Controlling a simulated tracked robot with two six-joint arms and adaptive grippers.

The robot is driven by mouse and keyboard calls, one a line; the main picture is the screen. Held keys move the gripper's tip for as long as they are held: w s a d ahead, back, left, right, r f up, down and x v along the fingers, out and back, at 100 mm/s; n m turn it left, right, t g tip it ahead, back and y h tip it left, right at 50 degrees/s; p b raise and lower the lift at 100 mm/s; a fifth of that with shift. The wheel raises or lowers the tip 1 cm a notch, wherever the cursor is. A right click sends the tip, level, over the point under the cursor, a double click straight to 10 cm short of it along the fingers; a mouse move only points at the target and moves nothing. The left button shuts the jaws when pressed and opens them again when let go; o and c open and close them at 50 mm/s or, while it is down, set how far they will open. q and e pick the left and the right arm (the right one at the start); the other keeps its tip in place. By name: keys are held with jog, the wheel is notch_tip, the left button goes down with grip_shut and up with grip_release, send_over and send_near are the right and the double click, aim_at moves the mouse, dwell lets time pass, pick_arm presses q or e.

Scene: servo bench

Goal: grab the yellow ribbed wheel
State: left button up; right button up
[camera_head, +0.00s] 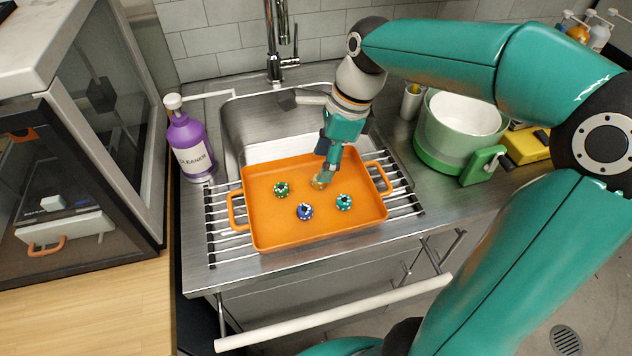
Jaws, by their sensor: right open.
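The yellow ribbed wheel (318,184) lies in the orange tray (281,232), toward its back middle, and is partly hidden by my right gripper. My right gripper (323,178) points down into the tray with its fingertips at the wheel. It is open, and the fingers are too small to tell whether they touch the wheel. A green wheel (282,189), a blue wheel (305,211) and a teal wheel (344,202) lie apart from it in the same tray. My left gripper is not in view.
The tray rests on a wire rack (222,247) over the sink (237,129). A purple cleaner bottle (189,147) stands left of it, and a green pot (447,142) stands to the right. The faucet (274,68) rises behind. A glass-fronted cabinet (75,130) stands at left.

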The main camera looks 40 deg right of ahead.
jog(key=x, duration=0.4)
jog(key=shift+d+f, duration=0.1)
jog(key=shift+f, duration=0.25)
jog(key=c, duration=0.8)
